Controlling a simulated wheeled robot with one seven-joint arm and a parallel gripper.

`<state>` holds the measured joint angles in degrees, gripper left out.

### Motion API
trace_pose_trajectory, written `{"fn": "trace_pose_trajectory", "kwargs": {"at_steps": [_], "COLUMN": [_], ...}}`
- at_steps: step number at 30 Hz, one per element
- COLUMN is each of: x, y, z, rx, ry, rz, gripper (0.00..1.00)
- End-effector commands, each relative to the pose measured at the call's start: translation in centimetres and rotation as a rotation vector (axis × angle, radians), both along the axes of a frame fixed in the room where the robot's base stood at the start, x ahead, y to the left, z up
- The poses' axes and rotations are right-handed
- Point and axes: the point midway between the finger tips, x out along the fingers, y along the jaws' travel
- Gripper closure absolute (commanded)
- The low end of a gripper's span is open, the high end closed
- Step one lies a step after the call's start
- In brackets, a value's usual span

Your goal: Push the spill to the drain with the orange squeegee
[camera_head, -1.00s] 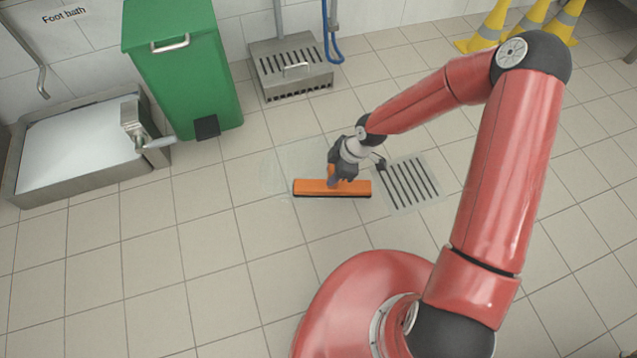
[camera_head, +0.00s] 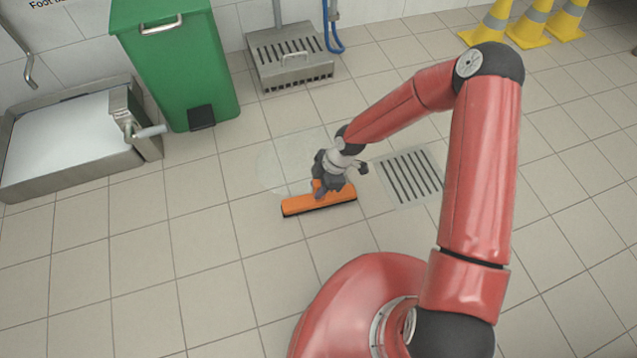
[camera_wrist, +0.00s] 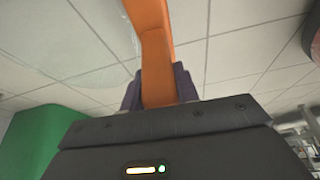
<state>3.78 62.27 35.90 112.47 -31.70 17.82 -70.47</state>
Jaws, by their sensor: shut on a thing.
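The orange squeegee (camera_head: 305,206) rests with its wide head on the tiles, its right end a little raised in the picture. My gripper (camera_head: 323,185) is shut on its handle; the orange handle (camera_wrist: 155,50) shows between the dark fingers in the wrist view. The spill (camera_head: 278,168) is a faint, clear wet patch on the floor, just beyond and left of the squeegee; my gripper and wrist may hide its right part. The drain (camera_head: 412,176), a slotted metal grate, lies to the right of the squeegee, apart from it.
A green bin (camera_head: 185,75) and a steel foot bath (camera_head: 75,140) stand at the left. A slotted steel box (camera_head: 292,62) is by the wall, with a blue hose (camera_head: 331,35). Yellow cones (camera_head: 527,28) stand at the back right. Front-left floor is clear.

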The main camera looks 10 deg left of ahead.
Motion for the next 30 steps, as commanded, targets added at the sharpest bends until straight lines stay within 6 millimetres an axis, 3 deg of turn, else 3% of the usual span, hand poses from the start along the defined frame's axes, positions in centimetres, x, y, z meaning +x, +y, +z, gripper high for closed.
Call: {"fn": "trace_pose_trajectory", "kwargs": {"at_steps": [30], "x": [0.02], "y": [0.02], "z": [-0.91], "rx": [0.000], "ry": [0.000], "rz": [0.000], "gripper": [1.00]}}
